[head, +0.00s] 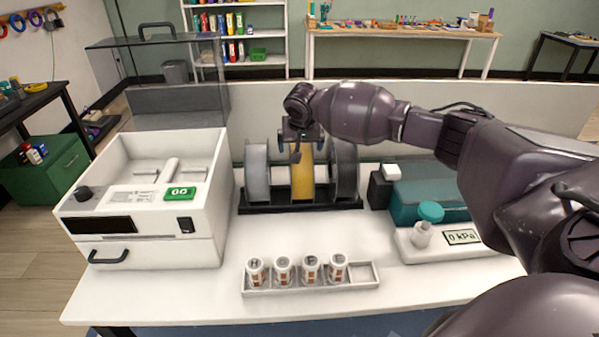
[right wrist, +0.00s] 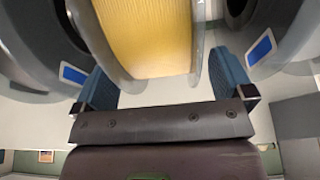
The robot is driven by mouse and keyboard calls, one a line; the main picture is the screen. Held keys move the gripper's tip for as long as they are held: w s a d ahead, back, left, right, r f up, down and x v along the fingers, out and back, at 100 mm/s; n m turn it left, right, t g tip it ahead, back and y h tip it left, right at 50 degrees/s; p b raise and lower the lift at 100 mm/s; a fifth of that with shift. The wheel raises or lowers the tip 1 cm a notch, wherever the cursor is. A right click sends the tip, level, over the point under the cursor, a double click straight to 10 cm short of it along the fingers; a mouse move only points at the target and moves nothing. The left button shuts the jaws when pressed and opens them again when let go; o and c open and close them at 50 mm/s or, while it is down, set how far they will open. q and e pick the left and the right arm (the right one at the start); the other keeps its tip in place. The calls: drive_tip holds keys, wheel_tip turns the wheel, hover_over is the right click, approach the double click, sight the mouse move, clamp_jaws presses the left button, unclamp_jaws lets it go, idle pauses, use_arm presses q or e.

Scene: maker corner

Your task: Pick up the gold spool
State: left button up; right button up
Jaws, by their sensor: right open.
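The gold spool (head: 302,178) stands upright in the black rack (head: 300,206), between a pale grey spool (head: 257,172) and a dark grey spool (head: 345,172). My right gripper (head: 301,143) is at the top of the gold spool, pointing down. In the right wrist view the gold spool (right wrist: 148,35) lies between the two blue fingers of my right gripper (right wrist: 165,80). The fingers are open, with a gap showing beside the spool's clear flanges. The gripper covers the spool's top edge in the head view. My left gripper is not in view.
A white machine (head: 145,205) with a raised clear lid stands left of the rack. A teal unit (head: 410,192) with a pressure display is at the right. A white tray (head: 310,285) with several labelled vials lies in front. The tabletop between rack and tray is clear.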

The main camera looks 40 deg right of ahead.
drive_tip(key=shift+r, duration=0.1)
drive_tip(key=shift+c, duration=0.2)
drive_tip(key=c, duration=0.7)
clamp_jaws()
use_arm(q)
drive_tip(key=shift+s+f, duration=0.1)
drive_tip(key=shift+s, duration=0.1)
use_arm(e)
drive_tip(key=shift+r, duration=0.15)
